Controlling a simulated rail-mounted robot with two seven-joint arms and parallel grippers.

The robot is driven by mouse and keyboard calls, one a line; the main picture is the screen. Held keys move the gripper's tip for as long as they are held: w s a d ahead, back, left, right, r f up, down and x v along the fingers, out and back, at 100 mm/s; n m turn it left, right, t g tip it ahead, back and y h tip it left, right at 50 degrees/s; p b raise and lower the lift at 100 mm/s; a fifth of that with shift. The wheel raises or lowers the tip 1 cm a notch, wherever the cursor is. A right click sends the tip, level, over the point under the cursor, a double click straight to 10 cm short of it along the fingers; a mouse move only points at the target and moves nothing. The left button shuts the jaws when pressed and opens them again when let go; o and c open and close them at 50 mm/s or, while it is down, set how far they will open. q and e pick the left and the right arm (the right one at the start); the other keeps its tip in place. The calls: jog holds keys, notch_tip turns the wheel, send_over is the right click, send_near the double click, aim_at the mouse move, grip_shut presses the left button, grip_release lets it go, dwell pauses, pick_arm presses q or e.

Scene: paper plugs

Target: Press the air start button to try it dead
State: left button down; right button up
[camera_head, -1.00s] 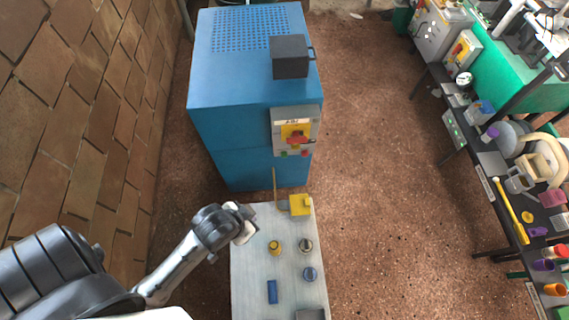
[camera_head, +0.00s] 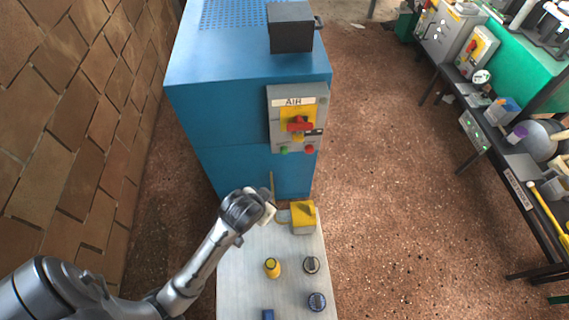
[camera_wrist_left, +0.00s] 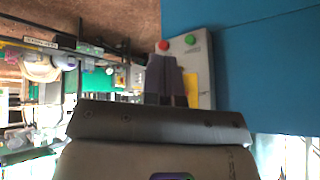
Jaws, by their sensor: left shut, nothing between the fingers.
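The blue cabinet carries a grey control box labelled AIR (camera_head: 296,103). A red switch handle on a yellow plate (camera_head: 299,123) is on its front. Below are a green button (camera_head: 284,150) at left, which looks like the start button, and a red button (camera_head: 309,150) at right. My left gripper (camera_head: 268,207) is below the box and apart from it in the head view. In the left wrist view, its shut, empty fingers (camera_wrist_left: 170,66) cover part of the box, with the green button (camera_wrist_left: 191,39) and red button (camera_wrist_left: 163,45) visible beyond. My right gripper is out of view.
A pale table (camera_head: 250,290) in front holds a yellow block (camera_head: 304,217), a yellow padlock-like piece (camera_head: 272,267) and round dark pieces (camera_head: 311,265). A black box (camera_head: 291,28) sits on the blue cabinet (camera_head: 230,85). A brick wall stands left. Cluttered benches stand right; floor between is clear.

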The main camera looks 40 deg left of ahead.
aim_at(284, 151)
pick_arm(q)
jog(key=w+a+f+t+y+b, duration=0.1)
jog(key=w+a+f+t+b, duration=0.15)
jog(key=w+f+b, duration=0.35)
jog(key=w+a+f+m+t+y+b, duration=0.1)
jog(key=w+a+f+t+y+b, duration=0.2)
jog(key=f, duration=0.5)
jog(key=w+a+f+t+b, duration=0.1)
jog(key=w+a+f+b, duration=0.1)
jog(key=w+a+f, duration=0.4)
jog(key=d+r+m+t+h, duration=0.4)
jog(key=d+m+t+h, duration=0.1)
jog(key=d+m+t, duration=0.1)
jog(key=shift+w+d+t, duration=0.35)
jog(key=shift+w+d, duration=0.05)
jog(key=shift+d, duration=0.05)
jog(key=shift+f, duration=0.1)
jog(key=w+a+b, duration=0.3)
jog(key=w+a, duration=0.3)
jog(key=shift+w, duration=0.15)
